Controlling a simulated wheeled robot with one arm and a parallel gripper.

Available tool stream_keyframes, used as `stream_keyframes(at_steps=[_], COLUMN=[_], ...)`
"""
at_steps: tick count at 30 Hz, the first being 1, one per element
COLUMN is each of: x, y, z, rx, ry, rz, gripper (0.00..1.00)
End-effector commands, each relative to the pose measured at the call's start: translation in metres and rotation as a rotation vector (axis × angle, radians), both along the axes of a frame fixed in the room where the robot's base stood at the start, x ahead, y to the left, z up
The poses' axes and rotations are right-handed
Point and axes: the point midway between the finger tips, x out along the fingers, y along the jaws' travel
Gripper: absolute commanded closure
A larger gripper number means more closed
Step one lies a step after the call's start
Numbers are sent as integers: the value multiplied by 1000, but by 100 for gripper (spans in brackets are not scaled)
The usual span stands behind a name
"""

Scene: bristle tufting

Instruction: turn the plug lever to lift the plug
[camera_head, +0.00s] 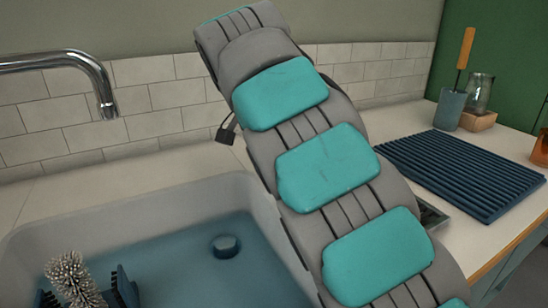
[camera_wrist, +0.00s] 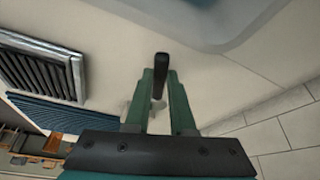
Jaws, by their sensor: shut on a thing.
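The plug (camera_head: 226,246) is a dark blue disc in the blue water of the sink (camera_head: 25,240). I cannot tell if it is seated or raised. The plug lever (camera_wrist: 161,65) is a dark bar between my fingertips in the wrist view, its end pointing toward the sink rim. My gripper (camera_wrist: 162,88) has green fingers and is shut on the lever. My arm hides the gripper in the head view.
A faucet (camera_head: 85,62) reaches over the sink from the left. A bristly brush (camera_head: 75,276) stands in the front left of the sink. A ribbed blue mat (camera_head: 455,170), a cup (camera_head: 449,110) and a glass jar (camera_head: 479,93) are on the right counter. A slatted tray (camera_wrist: 45,68) lies nearby.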

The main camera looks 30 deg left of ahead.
Motion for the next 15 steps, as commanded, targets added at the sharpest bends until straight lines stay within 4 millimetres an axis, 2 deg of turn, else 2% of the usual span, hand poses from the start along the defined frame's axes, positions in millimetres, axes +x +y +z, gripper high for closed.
stream_keyframes(at_steps=[4,5,12,15], x=[0,0,0,0], y=[0,0,0,0], z=[1,1,0,0], rx=[1,1,0,0], ry=[-2,-1,-1,-1], rz=[2,2,1,1], gripper=[100,76,49,48])
